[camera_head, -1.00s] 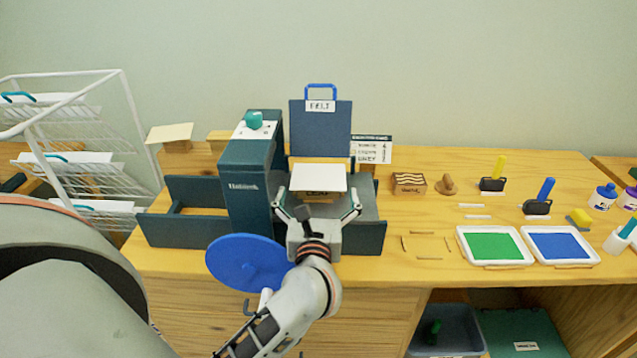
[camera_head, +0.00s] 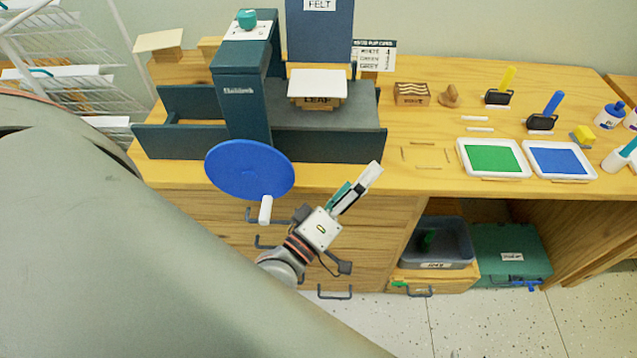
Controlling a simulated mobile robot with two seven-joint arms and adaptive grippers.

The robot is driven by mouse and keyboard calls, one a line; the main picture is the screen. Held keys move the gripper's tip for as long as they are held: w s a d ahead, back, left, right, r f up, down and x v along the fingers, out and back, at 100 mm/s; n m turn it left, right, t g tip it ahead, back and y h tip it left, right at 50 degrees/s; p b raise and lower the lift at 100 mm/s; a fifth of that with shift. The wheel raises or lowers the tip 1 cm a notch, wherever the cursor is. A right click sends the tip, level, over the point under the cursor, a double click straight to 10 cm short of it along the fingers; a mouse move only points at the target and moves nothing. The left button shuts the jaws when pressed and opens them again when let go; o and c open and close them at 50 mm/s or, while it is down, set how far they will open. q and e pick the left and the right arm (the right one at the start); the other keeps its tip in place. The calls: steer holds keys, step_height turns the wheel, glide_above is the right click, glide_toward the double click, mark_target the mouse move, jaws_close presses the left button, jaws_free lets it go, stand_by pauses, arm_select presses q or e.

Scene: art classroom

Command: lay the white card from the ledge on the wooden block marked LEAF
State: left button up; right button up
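The white card (camera_head: 317,83) lies flat on top of the wooden block marked LEAF (camera_head: 318,103), on the dark bed of the press. The card covers the block's top, and the label shows on the front face. My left gripper (camera_head: 366,178) is well apart from the card, lower and to the right, in front of the drawers. Its fingers point up and right and are seen from the side, overlapping, so their opening is unclear. My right gripper is not in view.
The dark green press (camera_head: 243,98) with its blue wheel (camera_head: 240,172) stands left of the block. A wooden WAVE block (camera_head: 411,94), a green tray (camera_head: 493,160) and a blue tray (camera_head: 558,161) are to the right. A cream sheet (camera_head: 160,41) rests on wood at the back left.

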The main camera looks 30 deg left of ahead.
arm_select(q)
steer(key=s+f+m+g, duration=0.3)
steer(key=s+f+m, duration=0.1)
steer(key=f, duration=0.5)
steer(key=s+a+f+m+g, duration=0.1)
steer(key=s+f+m+g, duration=0.2)
steer(key=f+m, duration=0.3)
steer(key=s+a+f+m+g, duration=0.1)
steer(key=s+f+m+g, duration=0.2)
steer(key=f, duration=0.8)
steer(key=s+m, duration=0.2)
steer(key=shift+s+f+m, duration=0.15)
steer(key=shift+f+m, duration=0.15)
steer(key=shift+m, duration=0.1)
